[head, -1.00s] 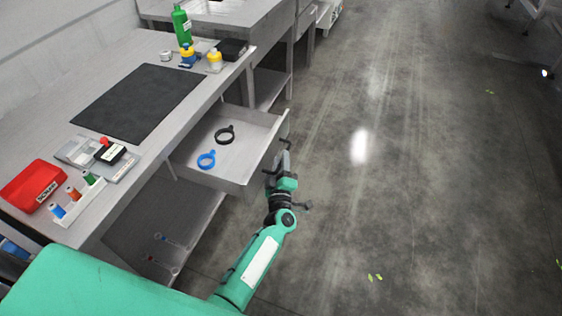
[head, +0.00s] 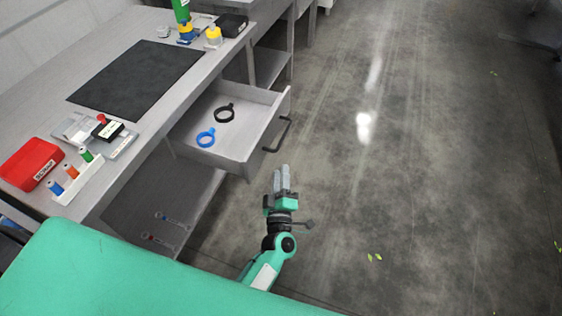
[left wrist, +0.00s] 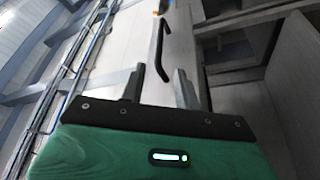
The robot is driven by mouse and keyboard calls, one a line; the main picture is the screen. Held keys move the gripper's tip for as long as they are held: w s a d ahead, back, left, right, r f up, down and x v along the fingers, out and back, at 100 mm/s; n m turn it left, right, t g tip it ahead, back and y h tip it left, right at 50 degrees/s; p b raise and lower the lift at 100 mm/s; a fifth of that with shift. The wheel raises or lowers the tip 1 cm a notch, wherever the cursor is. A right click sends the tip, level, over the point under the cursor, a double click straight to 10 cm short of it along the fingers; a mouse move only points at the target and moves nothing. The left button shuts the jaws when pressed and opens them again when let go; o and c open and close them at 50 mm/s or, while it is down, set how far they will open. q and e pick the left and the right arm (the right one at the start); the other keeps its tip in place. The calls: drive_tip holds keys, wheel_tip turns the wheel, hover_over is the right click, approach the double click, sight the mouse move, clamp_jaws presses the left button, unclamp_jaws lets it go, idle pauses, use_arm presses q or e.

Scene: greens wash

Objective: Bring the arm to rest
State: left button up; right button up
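My left gripper (head: 281,182) is in front of the open drawer, below and apart from its handle in the head view. Its two fingers are apart with nothing between them. In the left wrist view the gripper (left wrist: 160,85) shows the same gap. The drawer (head: 232,151) is pulled out from under the bench. Its dark handle (head: 278,135) is free, and the handle also shows beyond the fingers in the left wrist view (left wrist: 158,52). My right gripper is not in view.
A blue ring (head: 205,138) and a black ring (head: 224,113) lie in the drawer. The bench holds a black mat (head: 137,78), a red box (head: 30,164), a rack of small bottles (head: 77,181) and a green bottle (head: 182,12).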

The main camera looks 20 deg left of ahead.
use_arm(q)
drive_tip(key=shift+v, duration=0.85)
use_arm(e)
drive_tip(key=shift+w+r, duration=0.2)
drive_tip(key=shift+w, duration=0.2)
